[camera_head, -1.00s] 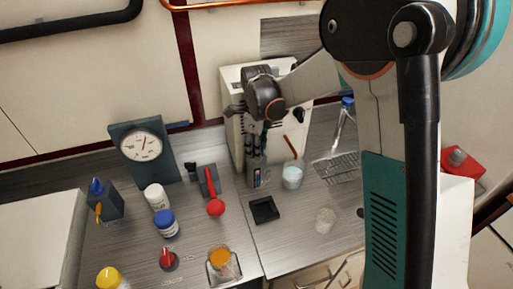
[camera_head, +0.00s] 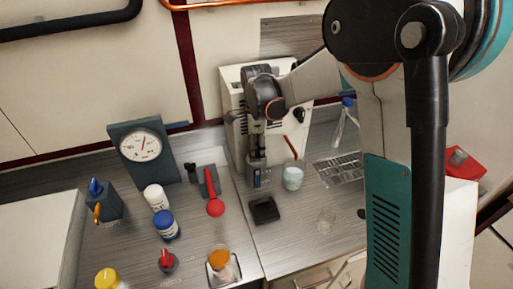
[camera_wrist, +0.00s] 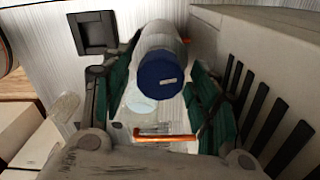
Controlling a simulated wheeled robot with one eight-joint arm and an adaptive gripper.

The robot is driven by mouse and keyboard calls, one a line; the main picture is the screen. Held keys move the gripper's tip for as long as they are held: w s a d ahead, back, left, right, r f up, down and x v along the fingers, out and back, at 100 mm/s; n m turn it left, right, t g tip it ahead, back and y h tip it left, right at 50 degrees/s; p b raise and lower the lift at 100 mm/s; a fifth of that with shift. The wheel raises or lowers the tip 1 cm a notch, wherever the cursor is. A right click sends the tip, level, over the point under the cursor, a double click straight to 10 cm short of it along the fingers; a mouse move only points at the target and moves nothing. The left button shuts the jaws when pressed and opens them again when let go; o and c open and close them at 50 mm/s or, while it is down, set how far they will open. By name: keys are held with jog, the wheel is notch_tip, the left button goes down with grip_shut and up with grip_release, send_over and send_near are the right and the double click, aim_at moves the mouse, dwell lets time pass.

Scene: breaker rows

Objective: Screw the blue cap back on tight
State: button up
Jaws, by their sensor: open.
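A blue cap (camera_wrist: 160,74) with a small pale mark sits at the near end of a grey cylindrical bottle (camera_wrist: 163,36) in the wrist view. My gripper (camera_wrist: 158,108) is open, its green-padded fingers on either side of the cap; I cannot tell whether either touches it. In the head view my gripper (camera_head: 257,157) points down beside the white slotted machine (camera_head: 232,95). Its fingers largely hide the cap and bottle there. How far the cap is threaded cannot be seen.
A black tray (camera_head: 264,210) and a glass of pale liquid (camera_head: 292,177) stand close by. An orange-red rod (camera_head: 290,147) is near the machine. Farther left are a blue-capped jar (camera_head: 166,224), a white-capped jar (camera_head: 156,197) and a dial gauge (camera_head: 141,146). A wire rack (camera_head: 340,168) lies right.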

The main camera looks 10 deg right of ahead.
jog(key=n, duration=0.4)
jog(key=n+b, duration=0.1)
jog(key=n, duration=0.2)
jog(key=shift+n, duration=0.4)
jog(key=n, duration=0.6)
jog(key=shift+c, duration=0.6)
jog(key=c, duration=0.8)
jog(key=shift+m+b, duration=0.35)
jog(key=shift+m, duration=0.95)
